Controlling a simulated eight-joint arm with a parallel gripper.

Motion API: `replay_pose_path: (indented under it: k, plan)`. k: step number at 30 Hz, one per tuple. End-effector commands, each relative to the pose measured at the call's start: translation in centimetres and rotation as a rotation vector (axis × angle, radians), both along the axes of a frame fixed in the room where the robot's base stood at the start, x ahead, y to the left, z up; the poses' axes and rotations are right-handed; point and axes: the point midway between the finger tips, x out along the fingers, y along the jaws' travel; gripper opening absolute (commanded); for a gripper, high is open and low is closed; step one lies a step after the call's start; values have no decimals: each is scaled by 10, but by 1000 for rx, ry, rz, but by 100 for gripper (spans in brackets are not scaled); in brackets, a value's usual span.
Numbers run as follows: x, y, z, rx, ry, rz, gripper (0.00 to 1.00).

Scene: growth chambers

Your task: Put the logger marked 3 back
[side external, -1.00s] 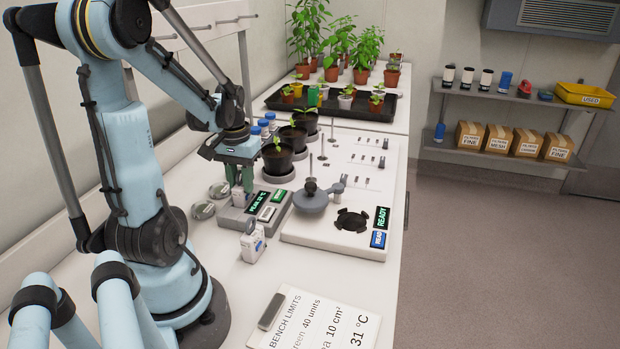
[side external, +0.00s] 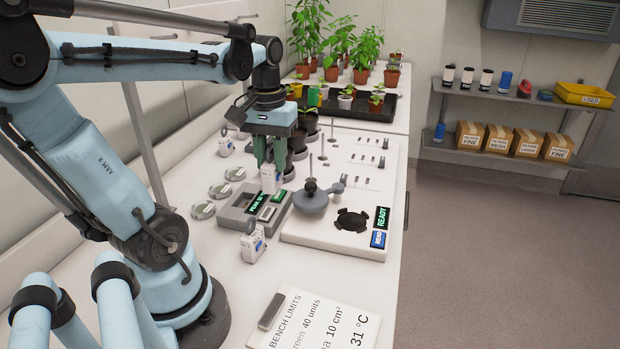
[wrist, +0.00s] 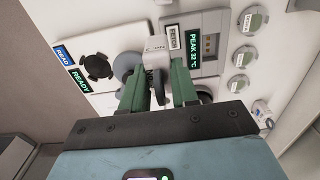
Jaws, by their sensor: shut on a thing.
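My gripper (side external: 270,163) is shut on a small white logger (side external: 270,180), held upright between its green fingers above the bench, near the grey reader dock (side external: 233,219). In the wrist view, the held logger (wrist: 155,57) sits between the fingertips; no number on it is readable. The dock's green display (wrist: 194,48) reads PEAK 32 °C, and its recess looks empty. A second white logger (side external: 252,243) stands on the bench in front of the dock. A third (side external: 225,145) stands at the back left. I cannot read which is marked 3.
Several round discs (side external: 220,190) lie left of the dock. Right of it is a white panel (side external: 325,238) with a grey round device (side external: 311,201), a black round fitting (side external: 352,220) and thin upright pins.

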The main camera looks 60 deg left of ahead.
Motion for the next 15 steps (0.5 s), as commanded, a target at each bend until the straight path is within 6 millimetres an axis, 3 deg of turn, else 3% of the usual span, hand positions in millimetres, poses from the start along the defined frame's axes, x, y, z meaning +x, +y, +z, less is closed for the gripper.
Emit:
replay_pose_path:
  k: [5,15]
  plan:
    - [4,-21,4,0,0,-7,0]
    - [0,-108,4,0,0,-15,0]
